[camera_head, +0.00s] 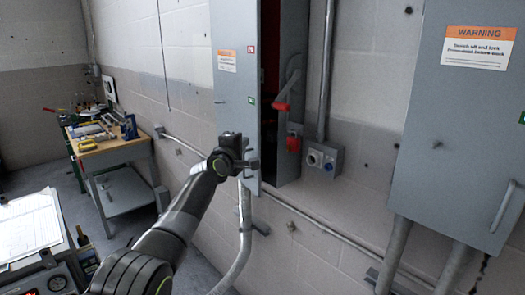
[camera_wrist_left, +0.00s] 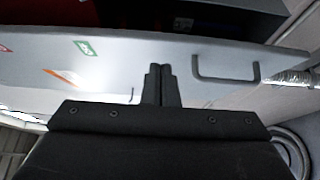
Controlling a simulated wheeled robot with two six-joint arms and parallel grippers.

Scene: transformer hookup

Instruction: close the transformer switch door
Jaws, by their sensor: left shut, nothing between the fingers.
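The grey transformer switch door (camera_head: 234,92) stands open, swung out from its cabinet (camera_head: 293,35). Its outer face bears an orange warning label. A red-tipped lever (camera_head: 283,103) shows inside the opening. My left gripper (camera_head: 252,164) is shut and empty at the lower part of the door. In the left wrist view the shut fingertips (camera_wrist_left: 160,70) lie over the door panel (camera_wrist_left: 120,65), beside its dark bar handle (camera_wrist_left: 226,68) and not around it. I cannot tell whether they touch the panel. My right gripper is not in view.
A second grey cabinet (camera_head: 460,125) with a warning label hangs at the right. A small switch box (camera_head: 322,160) and conduits are on the wall. A workbench (camera_head: 125,145) with tools stands at the left. A clipboard with papers (camera_head: 28,228) is at the near left.

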